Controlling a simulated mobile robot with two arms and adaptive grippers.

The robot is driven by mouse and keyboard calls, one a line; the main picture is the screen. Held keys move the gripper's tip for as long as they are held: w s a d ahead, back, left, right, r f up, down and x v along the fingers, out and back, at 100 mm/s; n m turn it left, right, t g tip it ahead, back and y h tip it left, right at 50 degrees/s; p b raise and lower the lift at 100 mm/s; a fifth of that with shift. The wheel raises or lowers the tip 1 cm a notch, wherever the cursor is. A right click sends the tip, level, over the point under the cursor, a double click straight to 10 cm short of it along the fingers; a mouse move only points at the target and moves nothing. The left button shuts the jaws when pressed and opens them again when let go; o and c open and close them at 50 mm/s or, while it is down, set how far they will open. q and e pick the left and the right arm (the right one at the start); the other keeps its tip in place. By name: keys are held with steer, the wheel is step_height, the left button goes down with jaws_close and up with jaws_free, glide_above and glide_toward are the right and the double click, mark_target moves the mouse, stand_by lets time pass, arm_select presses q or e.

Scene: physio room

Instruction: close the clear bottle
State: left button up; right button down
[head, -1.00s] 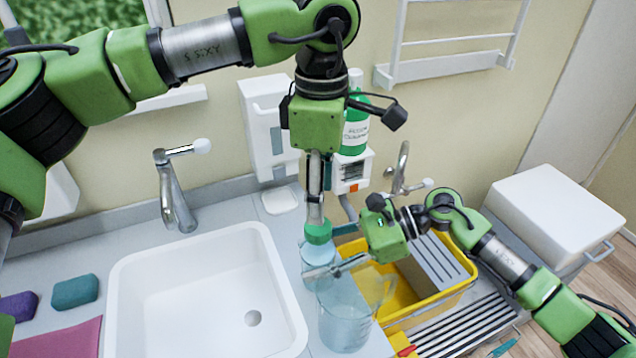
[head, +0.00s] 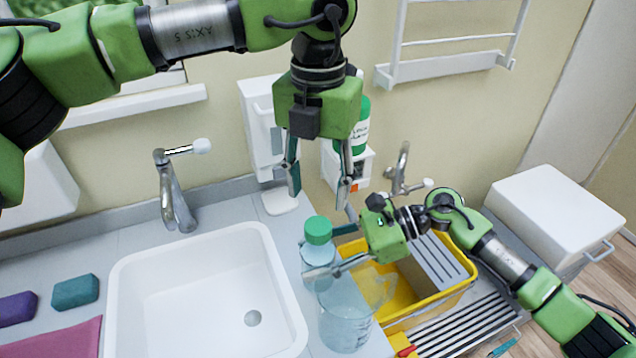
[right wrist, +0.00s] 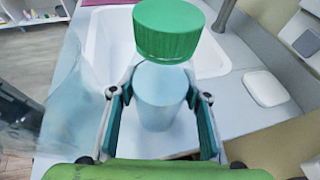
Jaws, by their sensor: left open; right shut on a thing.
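The clear bottle (head: 317,257) stands upright at the right edge of the sink, with the green cap (head: 318,230) on its top. My right gripper (head: 335,270) is shut on the bottle body from the right. In the right wrist view, the bottle (right wrist: 160,95) sits between the fingers and the cap (right wrist: 168,32) is above it. How tightly the cap is seated I cannot tell. My left gripper (head: 320,188) is open and empty above the cap, pointing down and clear of it.
A clear jug (head: 346,318) stands just in front of the bottle. A white sink (head: 130,292) is to the left, a yellow tub (head: 456,288) to the right. A wall dispenser (head: 262,128) and a green-and-white bottle (head: 359,135) are behind my left gripper.

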mark_target(318, 225)
arm_select(q)
steer(key=shift+f, duration=4.05)
steer(key=shift+c, duration=0.4)
steer(key=c, duration=1.1)
steer(key=shift+o, duration=0.2)
steer(key=m, duration=1.1)
steer(key=shift+m, duration=0.3)
steer(key=o, duration=1.3)
steer(key=shift+r, duration=0.15)
